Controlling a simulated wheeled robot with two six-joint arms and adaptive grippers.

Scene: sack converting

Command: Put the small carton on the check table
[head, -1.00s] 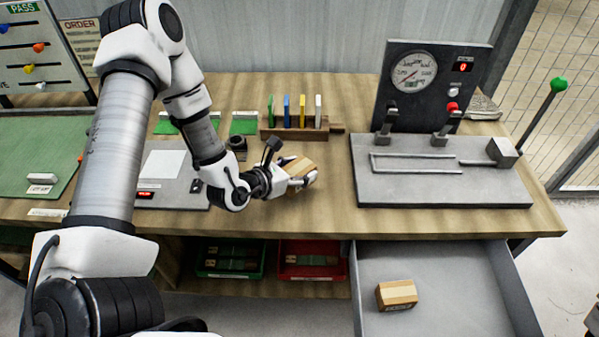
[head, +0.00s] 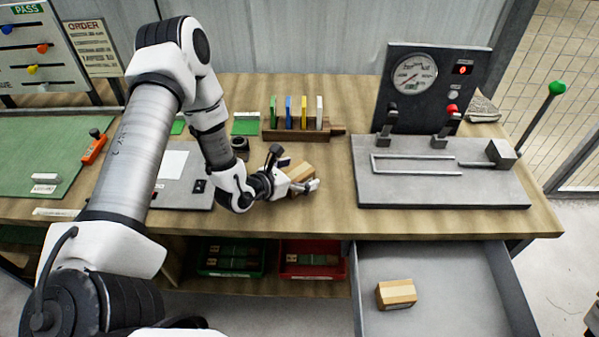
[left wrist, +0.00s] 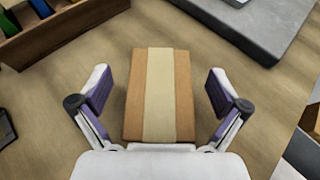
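A small brown carton (head: 300,168) with a pale tape stripe is on the wooden bench (head: 320,215); it also shows in the left wrist view (left wrist: 160,95). My left gripper (head: 301,186) is at the carton. In the left wrist view its fingers (left wrist: 160,78) are spread on both sides of the carton, with a gap on each side. A similar striped carton (head: 396,293) lies in the open grey drawer (head: 440,262) below the bench. No surface is readably labelled as the check table. My right gripper is out of view.
A wooden rack (head: 300,134) with coloured pieces stands behind the carton. A grey gauge station (head: 440,190) is to the right. A green mat (head: 35,150) is at the left. Red (head: 312,275) and green (head: 232,272) trays sit below. Bare bench lies in front of the carton.

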